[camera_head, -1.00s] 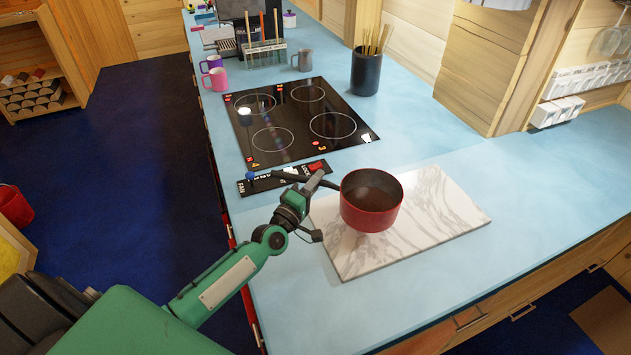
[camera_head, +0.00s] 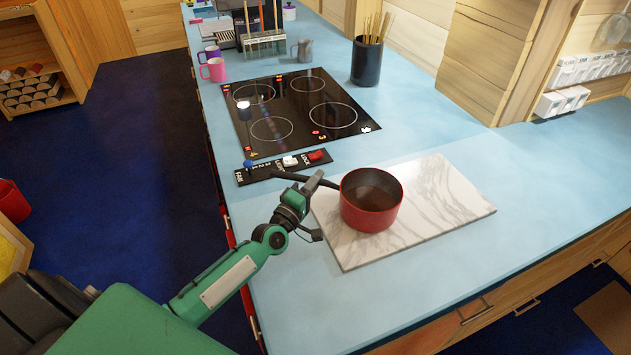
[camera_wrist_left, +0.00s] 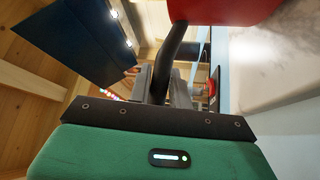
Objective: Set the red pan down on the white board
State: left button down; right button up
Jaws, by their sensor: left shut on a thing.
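The red pan (camera_head: 371,215), dark inside and upright, is over the left part of the white marbled board (camera_head: 450,195). Its base is at or very close to the board's surface; I cannot tell whether it touches. My left gripper (camera_head: 313,186) is shut on the pan's dark handle (camera_head: 290,176), left of the pan. In the left wrist view the handle (camera_wrist_left: 176,50) runs up from the gripper (camera_wrist_left: 158,85) to the red pan (camera_wrist_left: 222,9), with the pale board (camera_wrist_left: 275,65) at the right. My right gripper is not in view.
A black cooktop (camera_head: 295,110) with a control strip (camera_head: 283,166) lies behind the gripper. A dark utensil pot (camera_head: 367,62), mugs (camera_head: 214,69) and a rack (camera_head: 265,47) stand farther back. The blue counter (camera_head: 310,300) is clear in front of the board and to its right.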

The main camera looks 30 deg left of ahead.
pick_arm(q)
jog(key=shift+f+b, duration=0.1)
jog(key=shift+b, duration=0.2)
jog(key=c, duration=1.2)
grip_release()
jog(key=shift+s+f, duration=0.15)
jog(key=shift+f, duration=0.15)
jog(key=b+v, duration=0.3)
jog(key=v, duration=1)
jog(key=shift+s+a+r+b, duration=0.1)
jog(key=shift+s+r+b, duration=0.05)
jog(key=shift+s+b, duration=0.2)
